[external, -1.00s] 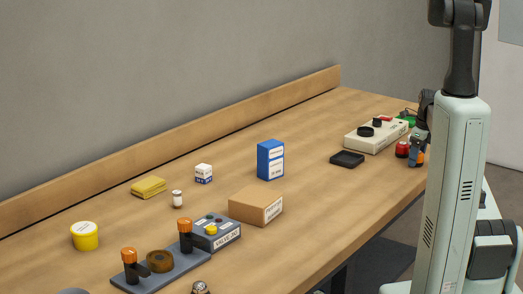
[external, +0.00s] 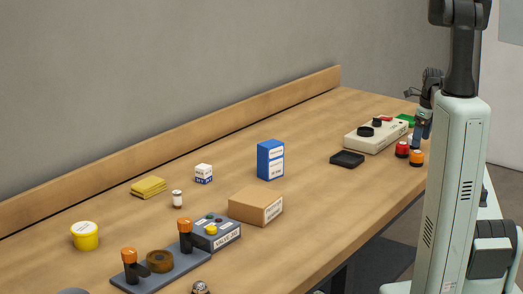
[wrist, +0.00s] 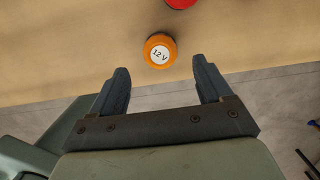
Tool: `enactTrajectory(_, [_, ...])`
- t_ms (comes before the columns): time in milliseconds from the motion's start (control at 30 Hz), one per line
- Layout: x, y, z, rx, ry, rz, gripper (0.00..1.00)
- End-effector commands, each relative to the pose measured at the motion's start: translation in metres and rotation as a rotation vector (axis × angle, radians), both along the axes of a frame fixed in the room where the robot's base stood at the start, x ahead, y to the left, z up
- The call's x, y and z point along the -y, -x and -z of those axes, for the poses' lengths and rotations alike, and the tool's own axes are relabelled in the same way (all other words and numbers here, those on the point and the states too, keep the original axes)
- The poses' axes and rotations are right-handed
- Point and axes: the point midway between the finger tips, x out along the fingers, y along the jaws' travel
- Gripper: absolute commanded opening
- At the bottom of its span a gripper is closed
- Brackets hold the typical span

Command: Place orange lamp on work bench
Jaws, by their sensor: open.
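The orange lamp (external: 416,158) stands on the wooden work bench (external: 310,220), near its right front edge and next to a red lamp (external: 402,149). In the wrist view the orange lamp (wrist: 160,50) shows from above with a "12 V" label on its round top. My gripper (wrist: 161,72) is open and empty, and the lamp lies just beyond its fingertips, centred between them and apart from both. In the external view my gripper (external: 423,128) is above and behind the lamp, partly hidden by my arm.
A cream control box (external: 376,136) and a black tray (external: 347,159) are left of the lamps. The bench edge is close to the lamp.

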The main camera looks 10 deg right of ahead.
Motion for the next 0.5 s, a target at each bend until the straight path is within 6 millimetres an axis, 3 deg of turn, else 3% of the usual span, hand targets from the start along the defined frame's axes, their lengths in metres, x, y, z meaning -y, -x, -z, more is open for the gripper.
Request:
enactTrajectory(200, [0.004, 0.003, -0.032, 0.001, 0.000, 0.000, 0.79])
enactTrajectory(500, [0.005, 0.005, -0.048, 0.000, 0.000, 0.000, 0.79])
